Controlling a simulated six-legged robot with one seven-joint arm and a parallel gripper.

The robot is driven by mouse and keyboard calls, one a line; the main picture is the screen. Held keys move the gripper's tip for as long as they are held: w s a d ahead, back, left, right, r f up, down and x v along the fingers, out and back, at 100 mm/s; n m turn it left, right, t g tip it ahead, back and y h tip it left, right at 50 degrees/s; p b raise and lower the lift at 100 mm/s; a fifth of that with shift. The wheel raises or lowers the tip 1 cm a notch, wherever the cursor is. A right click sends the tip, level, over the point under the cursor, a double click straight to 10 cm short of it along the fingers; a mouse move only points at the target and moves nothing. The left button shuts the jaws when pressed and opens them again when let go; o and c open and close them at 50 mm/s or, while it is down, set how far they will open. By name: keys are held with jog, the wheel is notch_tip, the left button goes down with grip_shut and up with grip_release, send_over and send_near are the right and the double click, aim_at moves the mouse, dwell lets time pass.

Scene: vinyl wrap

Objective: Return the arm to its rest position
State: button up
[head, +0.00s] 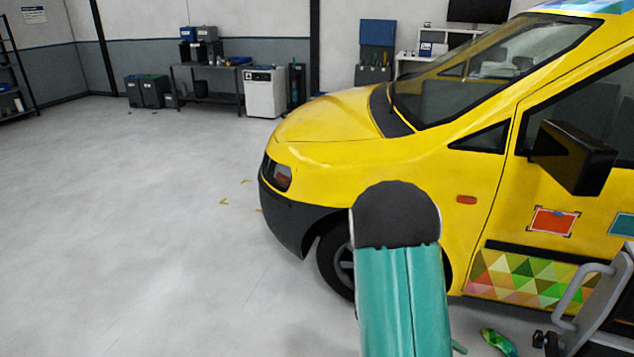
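Part of my arm, a teal link with a dark rounded end, rises from the bottom of the head view, right of centre. It stands in front of the yellow van's front wheel and fender. My gripper does not show in this view, so I see neither its fingers nor whether it holds anything. The yellow van (335,117) fills the right side, nose to the left. Its door bears a framed red square (553,221) and a band of coloured triangles (520,278).
A grey cart or frame with a curved handle (592,290) stands at the bottom right, near the van. A green patterned piece (498,342) lies on the floor. A workbench (208,72), a white cabinet (265,92) and bins (148,90) line the back wall.

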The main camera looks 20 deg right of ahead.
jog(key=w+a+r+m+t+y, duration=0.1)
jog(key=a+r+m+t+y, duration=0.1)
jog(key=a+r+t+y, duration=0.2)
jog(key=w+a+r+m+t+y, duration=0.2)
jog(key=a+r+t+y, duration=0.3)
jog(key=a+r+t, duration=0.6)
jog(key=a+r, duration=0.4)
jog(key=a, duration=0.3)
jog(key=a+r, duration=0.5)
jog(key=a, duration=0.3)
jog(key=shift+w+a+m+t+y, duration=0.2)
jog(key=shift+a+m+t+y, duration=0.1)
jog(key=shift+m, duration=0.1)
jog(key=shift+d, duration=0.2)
